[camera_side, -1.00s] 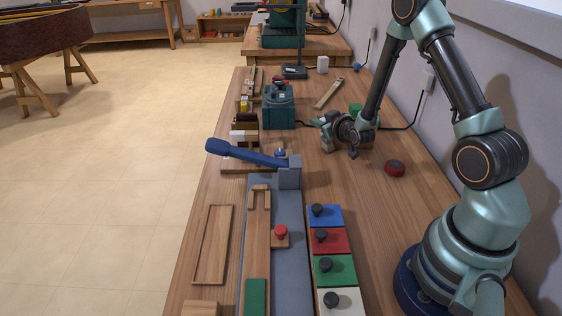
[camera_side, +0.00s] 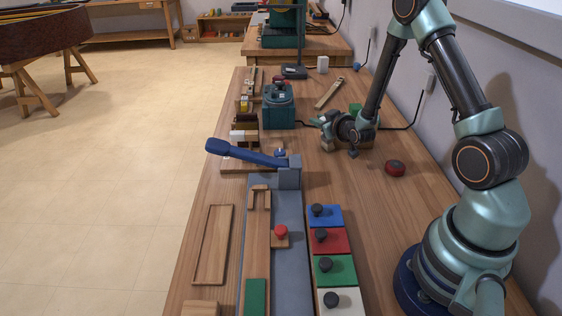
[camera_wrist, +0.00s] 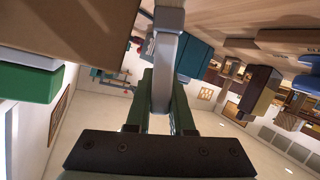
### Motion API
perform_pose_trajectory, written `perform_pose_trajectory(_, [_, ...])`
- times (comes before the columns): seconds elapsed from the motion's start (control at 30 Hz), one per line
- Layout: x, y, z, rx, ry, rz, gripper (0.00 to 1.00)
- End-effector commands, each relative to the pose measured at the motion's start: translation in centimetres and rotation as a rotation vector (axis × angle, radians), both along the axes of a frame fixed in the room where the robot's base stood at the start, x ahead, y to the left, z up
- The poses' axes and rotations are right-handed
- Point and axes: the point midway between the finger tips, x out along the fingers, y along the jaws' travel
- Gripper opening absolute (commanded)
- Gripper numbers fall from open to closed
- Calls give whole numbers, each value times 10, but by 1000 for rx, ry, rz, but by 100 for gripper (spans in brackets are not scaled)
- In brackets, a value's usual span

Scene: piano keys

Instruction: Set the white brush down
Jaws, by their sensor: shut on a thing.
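My gripper (camera_wrist: 160,112) has green fingers shut on a pale grey-white piece (camera_wrist: 163,75), which looks like the white brush. Its far end reaches up to the wooden surface at the top of the wrist view; whether it touches cannot be told. In the side view my gripper (camera_side: 322,124) is low over the far part of the bench, right of the teal box. The brush cannot be made out clearly there, as my wrist hides much of that spot.
The teal box (camera_side: 279,106) stands just left of my gripper. Wooden blocks (camera_side: 328,145) sit under my wrist, and a green block (camera_side: 355,108) lies behind. A red round knob (camera_side: 395,167) is nearer. The bench (camera_side: 345,185) between has free room.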

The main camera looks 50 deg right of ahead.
Motion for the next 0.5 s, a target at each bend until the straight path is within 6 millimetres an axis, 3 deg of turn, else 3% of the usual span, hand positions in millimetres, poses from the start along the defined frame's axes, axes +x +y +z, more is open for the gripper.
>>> perform_pose_trajectory(0.5, [1,0,52,-2,-5,0,0])
